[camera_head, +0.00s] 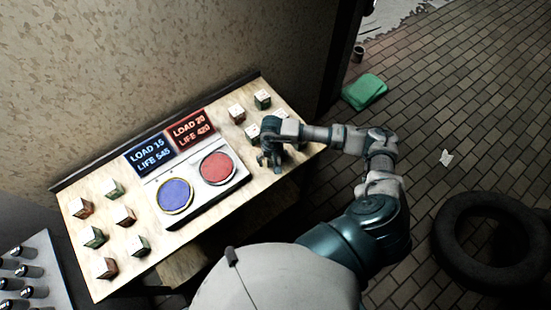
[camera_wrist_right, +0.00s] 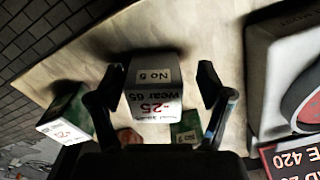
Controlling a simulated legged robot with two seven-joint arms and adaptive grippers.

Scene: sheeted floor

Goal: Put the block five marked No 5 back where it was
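The block marked No 5 (camera_wrist_right: 153,88) shows in the right wrist view, pale-faced with "No 5", "-25" and "Wear 65" printed on it. It is between the two fingers of my right gripper (camera_wrist_right: 163,82). A gap shows between the block and the right-hand finger; the left-hand finger is close to its side. In the head view my right gripper (camera_head: 269,160) points down over the right end of the wooden table (camera_head: 303,146), right of the red disc (camera_head: 217,167). There the gripper hides the block. My left gripper is not in view.
Other blocks stand near the gripper: one with a green side (camera_wrist_right: 66,118) and another (camera_wrist_right: 186,131). Several more, including a block (camera_head: 125,216), stand at the table's left. The panel with a blue disc (camera_head: 175,195) and displays fills the middle. A tyre (camera_head: 490,240) lies on the floor.

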